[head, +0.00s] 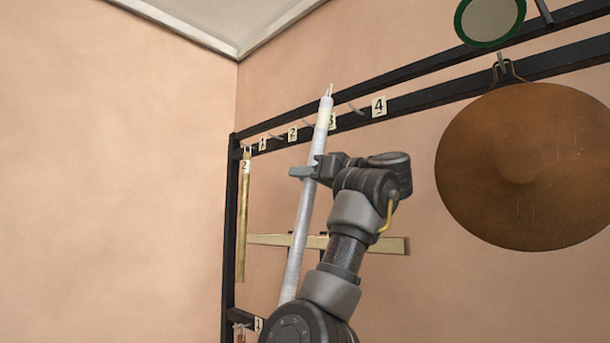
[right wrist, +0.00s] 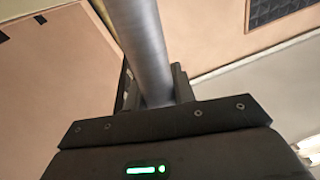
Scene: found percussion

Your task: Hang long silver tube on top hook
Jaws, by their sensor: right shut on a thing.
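The long silver tube (head: 301,225) is held near-upright in front of the black rack, leaning so that its upper end is to the right. My right gripper (head: 304,171) is shut on the tube's upper half. The tube's top end, with a small thin tip, overlaps the top rail (head: 400,104) near label 3 in the head view; I cannot tell whether it touches a hook. The tube also fills the gap between the fingers in the right wrist view (right wrist: 146,50). Hooks stick out by the labels, such as one near label 4 (head: 356,109). My left gripper is not in view.
A brass tube (head: 243,215) hangs at the rack's left end. A large bronze gong (head: 525,165) hangs on the right, with a green-rimmed disc (head: 489,20) above it. A pale wooden bar (head: 395,245) crosses behind my right arm.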

